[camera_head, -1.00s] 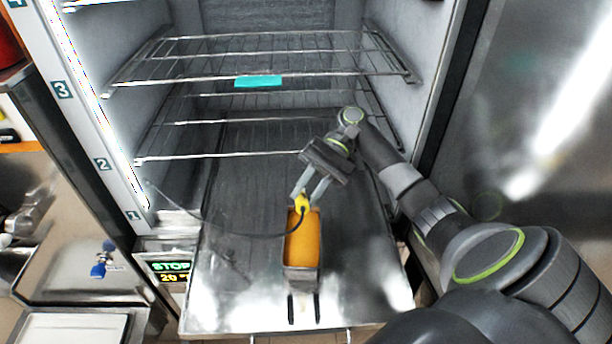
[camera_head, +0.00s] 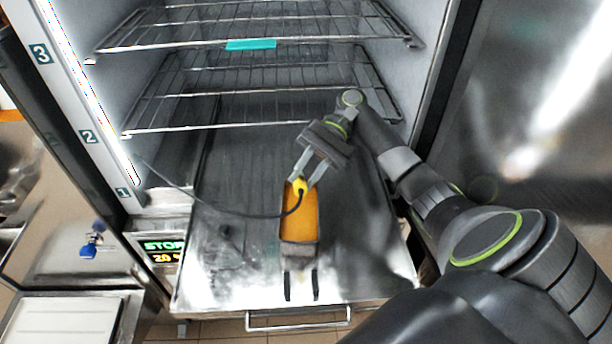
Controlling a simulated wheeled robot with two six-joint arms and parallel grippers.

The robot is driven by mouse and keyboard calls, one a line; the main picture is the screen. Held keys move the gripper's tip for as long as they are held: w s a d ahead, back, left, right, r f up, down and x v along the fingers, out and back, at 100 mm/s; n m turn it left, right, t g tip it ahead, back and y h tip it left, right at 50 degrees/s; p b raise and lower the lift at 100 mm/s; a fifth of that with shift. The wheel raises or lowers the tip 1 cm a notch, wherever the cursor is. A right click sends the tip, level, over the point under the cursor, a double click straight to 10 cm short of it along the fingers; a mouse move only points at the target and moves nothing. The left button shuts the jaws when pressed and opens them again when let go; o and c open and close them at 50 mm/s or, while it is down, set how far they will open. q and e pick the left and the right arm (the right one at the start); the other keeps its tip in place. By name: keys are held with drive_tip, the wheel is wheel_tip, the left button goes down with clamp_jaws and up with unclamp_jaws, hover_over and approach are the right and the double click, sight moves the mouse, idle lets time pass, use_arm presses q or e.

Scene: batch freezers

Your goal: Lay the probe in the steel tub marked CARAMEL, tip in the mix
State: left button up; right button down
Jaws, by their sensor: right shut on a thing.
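The probe (camera_head: 299,186) has a yellow handle and a dark cable that runs left to the freezer's inner wall. My right gripper (camera_head: 302,180) is shut on the probe's handle, over the far end of the steel tub (camera_head: 299,250). The tub holds an orange mix (camera_head: 302,218) and stands on the pulled-out bottom tray. No CARAMEL marking can be read on it. The probe's tip is hidden, so I cannot tell whether it touches the mix. My left gripper is not in view.
The steel tray (camera_head: 220,285) has a front handle (camera_head: 298,320) and is bare around the tub. Wire shelves (camera_head: 250,118) hang above it, one with a teal tag (camera_head: 251,44). A lit display (camera_head: 163,251) sits at the left. The steel door (camera_head: 530,100) stands right.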

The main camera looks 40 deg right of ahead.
drive_tip(key=shift+w+f+b, duration=0.2)
drive_tip(key=shift+f+b, duration=0.45)
drive_tip(key=shift+f, duration=0.15)
drive_tip(key=shift+s+f+b, duration=0.1)
drive_tip(key=shift+f+b, duration=0.65)
drive_tip(key=shift+b, duration=0.25)
drive_tip(key=shift+f+b, duration=1)
drive_tip(key=shift+f, duration=2.1)
drive_tip(key=c, duration=1.1)
unclamp_jaws()
drive_tip(key=shift+c, duration=0.2)
drive_tip(key=shift+s, duration=0.1)
